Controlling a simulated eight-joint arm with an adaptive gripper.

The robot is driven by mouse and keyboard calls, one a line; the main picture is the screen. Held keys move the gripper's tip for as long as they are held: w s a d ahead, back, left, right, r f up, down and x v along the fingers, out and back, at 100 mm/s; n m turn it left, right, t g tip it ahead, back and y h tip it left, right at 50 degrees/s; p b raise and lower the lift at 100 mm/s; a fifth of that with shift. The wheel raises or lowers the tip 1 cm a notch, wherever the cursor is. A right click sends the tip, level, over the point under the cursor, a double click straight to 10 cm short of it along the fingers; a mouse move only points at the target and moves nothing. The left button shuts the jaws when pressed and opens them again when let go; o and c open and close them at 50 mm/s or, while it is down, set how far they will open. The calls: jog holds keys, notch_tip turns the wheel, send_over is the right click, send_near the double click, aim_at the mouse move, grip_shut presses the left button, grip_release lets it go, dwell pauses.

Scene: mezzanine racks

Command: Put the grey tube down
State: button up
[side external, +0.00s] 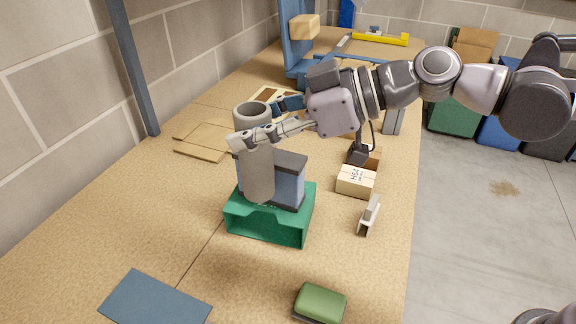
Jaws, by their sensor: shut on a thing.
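The grey tube (258,172) is upright in the side external view, with its open end at the top. My gripper (250,138) is shut on the tube near its upper end, with the fingers coming from the right. The tube's lower end shows in front of a blue-grey box (288,185) and the green bin (268,223). From this one view I cannot tell whether the tube touches the box or the bin.
A small carton (356,181) and a light bracket (369,215) stand to the right, near the table edge. A green soap-like block (320,303) and a blue sheet (155,299) lie at the front. Flat cardboard (205,140) lies behind on the left. The front-left tabletop is mostly clear.

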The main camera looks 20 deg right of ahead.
notch_tip(320, 180, up, 4)
jog(key=r, duration=0.1)
jog(key=w+d+m+t+h, duration=0.2)
jog(key=w+d+m+t, duration=0.1)
jog(key=w+d, duration=0.9)
jog(key=w+d+m+t+h, duration=0.15)
jog(key=w+d, duration=0.35)
jog(key=d, duration=0.6)
jog(key=w+d+m+t+h, duration=0.1)
jog(key=w+d+m+h, duration=0.35)
jog(key=d, duration=0.75)
notch_tip(320, 180, down, 12)
jog(key=w+a+n+y, duration=0.1)
jog(key=n+y, duration=0.1)
jog(key=w+a+f, duration=0.4)
jog(key=a+f, duration=0.6)
jog(key=a, duration=0.1)
jog(key=shift+f, duration=0.45)
jog(key=o, duration=1.3)
jog(key=shift+c, duration=0.2)
